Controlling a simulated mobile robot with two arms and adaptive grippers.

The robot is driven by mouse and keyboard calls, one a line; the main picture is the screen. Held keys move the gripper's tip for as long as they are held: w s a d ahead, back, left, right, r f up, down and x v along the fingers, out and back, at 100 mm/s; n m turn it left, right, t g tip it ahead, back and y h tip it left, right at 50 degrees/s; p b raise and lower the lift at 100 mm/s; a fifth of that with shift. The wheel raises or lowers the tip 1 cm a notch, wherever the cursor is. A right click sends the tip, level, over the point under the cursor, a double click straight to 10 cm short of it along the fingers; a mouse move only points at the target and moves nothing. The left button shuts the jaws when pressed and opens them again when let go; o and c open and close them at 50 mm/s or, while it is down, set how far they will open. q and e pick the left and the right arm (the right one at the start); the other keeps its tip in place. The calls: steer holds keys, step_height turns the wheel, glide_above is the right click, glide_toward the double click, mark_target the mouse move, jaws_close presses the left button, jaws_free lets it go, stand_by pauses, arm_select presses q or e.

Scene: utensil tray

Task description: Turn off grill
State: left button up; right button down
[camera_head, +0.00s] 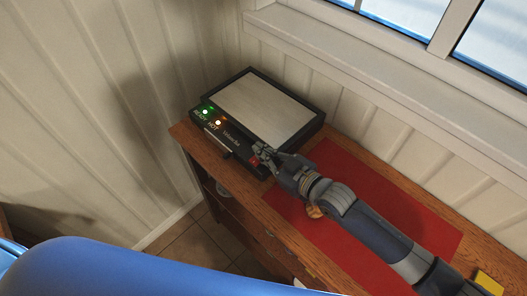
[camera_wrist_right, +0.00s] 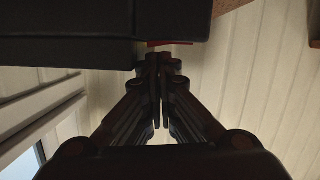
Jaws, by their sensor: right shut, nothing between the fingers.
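A black electric grill (camera_head: 290,138) with a pale flat plate (camera_head: 262,108) sits at the far left end of the wooden counter. Its front panel shows a lit green light (camera_head: 205,112) and a lit orange light (camera_head: 218,123). A red switch (camera_head: 254,161) is at the panel's right end, right beside my right gripper (camera_head: 262,150). The gripper is shut and empty, with its fingertips at the grill's front edge. In the right wrist view the shut fingers (camera_wrist_right: 158,60) are just under the dark grill body (camera_wrist_right: 65,45), close to a thin red part (camera_wrist_right: 168,43); contact is unclear. My left gripper is out of view.
A red mat (camera_head: 400,205) covers the counter to the right of the grill, under my right arm. A yellow item (camera_head: 489,281) lies at the right end. Walls and a window ledge (camera_head: 350,62) stand close behind. Shelves are below the counter.

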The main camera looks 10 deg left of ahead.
steer(key=shift+w+d+f+b, duration=0.15)
steer(key=shift+f+b, duration=0.45)
steer(key=shift+b, duration=0.05)
steer(key=shift+r, duration=0.15)
